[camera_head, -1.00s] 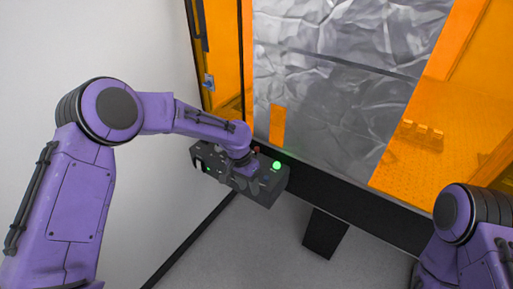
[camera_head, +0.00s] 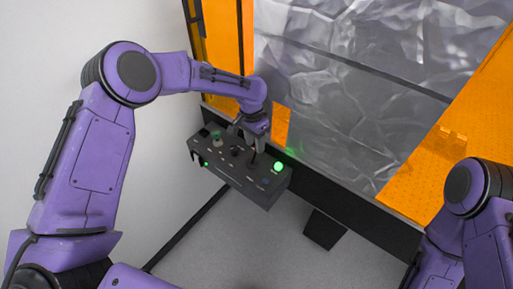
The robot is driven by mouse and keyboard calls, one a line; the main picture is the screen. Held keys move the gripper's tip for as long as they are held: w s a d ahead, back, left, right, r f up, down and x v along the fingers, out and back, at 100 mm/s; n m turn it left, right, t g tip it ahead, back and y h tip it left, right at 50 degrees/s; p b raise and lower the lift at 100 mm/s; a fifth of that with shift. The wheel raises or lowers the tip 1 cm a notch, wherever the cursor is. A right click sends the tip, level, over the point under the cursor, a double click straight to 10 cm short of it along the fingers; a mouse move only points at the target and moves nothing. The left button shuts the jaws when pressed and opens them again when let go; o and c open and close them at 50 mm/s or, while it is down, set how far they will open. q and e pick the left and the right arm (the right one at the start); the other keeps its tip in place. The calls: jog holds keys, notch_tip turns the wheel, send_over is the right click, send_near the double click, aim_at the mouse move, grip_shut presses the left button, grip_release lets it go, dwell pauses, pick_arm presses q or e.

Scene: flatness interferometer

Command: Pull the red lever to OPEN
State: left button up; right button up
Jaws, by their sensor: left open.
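A dark grey control box (camera_head: 267,195) is mounted low on the front of the orange-panelled enclosure. My left gripper (camera_head: 254,148) is open and points down at the right half of the box top, just left of the green button. A thin dark stick shows below its fingers; I cannot tell whether it is a lever or a finger. I see no clearly red lever; the gripper may cover it. My right gripper is out of the frame; only its arm shows at lower right.
A crumpled silver sheet (camera_head: 350,60) stands behind the box between orange panels (camera_head: 440,165). A black ledge (camera_head: 350,210) runs right from the box, with a dark block (camera_head: 324,230) below it. A white wall (camera_head: 60,40) is on the left. Grey floor lies open in front.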

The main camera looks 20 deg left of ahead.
aim_at(255, 155)
pick_arm(q)
notch_tip(255, 155, down, 5)
jog(key=shift+w+d+r+p, duration=0.1)
jog(key=shift+w+d+p, duration=0.05)
jog(key=shift+p, duration=0.45)
jog(key=shift+f, duration=0.3)
jog(key=shift+s, duration=0.2)
jog(key=shift+w, duration=0.1)
grip_shut()
